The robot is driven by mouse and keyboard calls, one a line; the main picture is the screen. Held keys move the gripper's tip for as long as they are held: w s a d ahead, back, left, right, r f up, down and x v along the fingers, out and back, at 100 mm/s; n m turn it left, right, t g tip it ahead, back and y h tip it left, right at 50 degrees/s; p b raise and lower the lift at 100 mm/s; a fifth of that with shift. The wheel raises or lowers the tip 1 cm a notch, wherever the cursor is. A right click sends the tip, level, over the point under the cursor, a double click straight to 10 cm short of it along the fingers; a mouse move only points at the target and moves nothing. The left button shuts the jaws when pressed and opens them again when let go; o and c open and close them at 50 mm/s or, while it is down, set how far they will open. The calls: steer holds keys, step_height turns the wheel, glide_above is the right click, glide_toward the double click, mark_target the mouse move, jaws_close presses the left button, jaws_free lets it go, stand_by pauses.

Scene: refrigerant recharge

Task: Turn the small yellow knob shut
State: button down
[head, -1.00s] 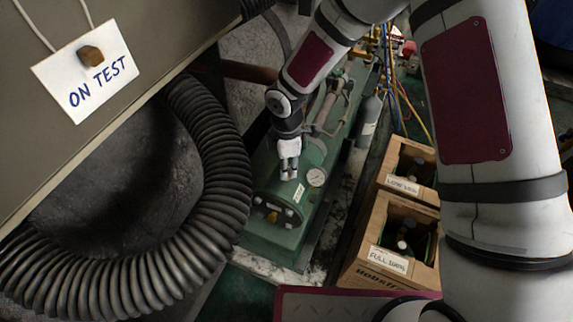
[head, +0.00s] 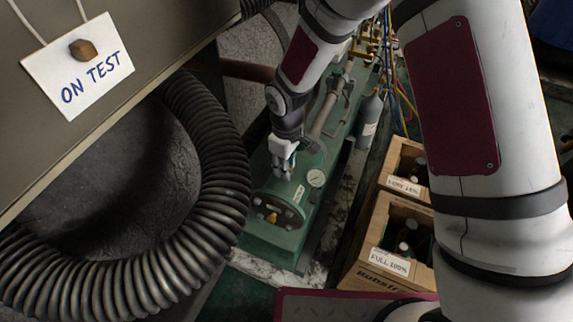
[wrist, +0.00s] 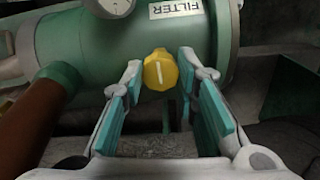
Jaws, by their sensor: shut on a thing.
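The small yellow knob (wrist: 160,70) shows in the wrist view, on the side of a green cylinder (wrist: 180,38) with a FILTER label. A pale line on its face stands about upright in the picture. My gripper (wrist: 160,64) has one teal-padded finger on each side of the knob and is shut on it. In the head view my gripper (head: 281,174) points down at the near end of the green cylinder (head: 268,196), and the knob between its fingers cannot be made out there.
A round gauge (head: 316,178) sits on the cylinder, just right of my gripper. A yellow-brown fitting (head: 272,217) is on its end face. A thick black hose (head: 225,150) curves at left. Wooden crates (head: 370,277) with bottles stand at right. A brown pipe (wrist: 45,120) is near the left finger.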

steer(key=shift+m, duration=0.3)
steer(key=c, duration=1.2)
jaws_free()
steer(key=shift+c, duration=0.2)
steer(key=shift+r, duration=0.1)
step_height(320, 180, up, 12)
